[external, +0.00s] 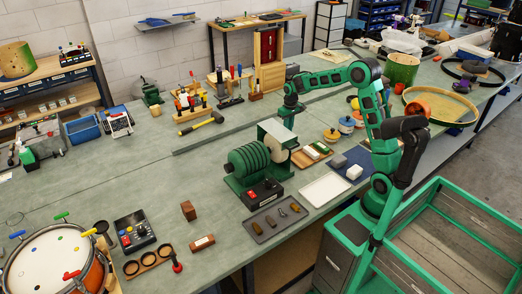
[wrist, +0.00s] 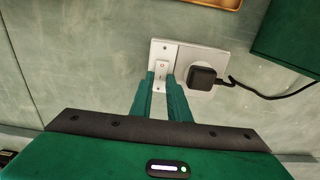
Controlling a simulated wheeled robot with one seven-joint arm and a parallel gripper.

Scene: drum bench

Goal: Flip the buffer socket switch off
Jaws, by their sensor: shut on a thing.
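The buffer socket (wrist: 207,58) is a white plate with a black plug (wrist: 203,77) in its right part. Its switch (wrist: 161,66) is a small white rocker with a red mark, on the left part of the plate. My gripper (wrist: 161,76) is at the switch, with one green finger on either side of its lower part, shut on it. In the external view, my gripper (external: 289,108) reaches down behind the buffer (external: 248,166), a green machine with ribbed wheels. The socket cannot be made out there. I cannot tell which way the rocker is tilted.
A black cord (wrist: 262,94) runs right from the plug, below a green block-like body (wrist: 291,38). A wooden tray (wrist: 207,3) edges the top of the wrist view. A tool rack (external: 189,101) and a yellow-black hammer (external: 201,123) lie left of my gripper.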

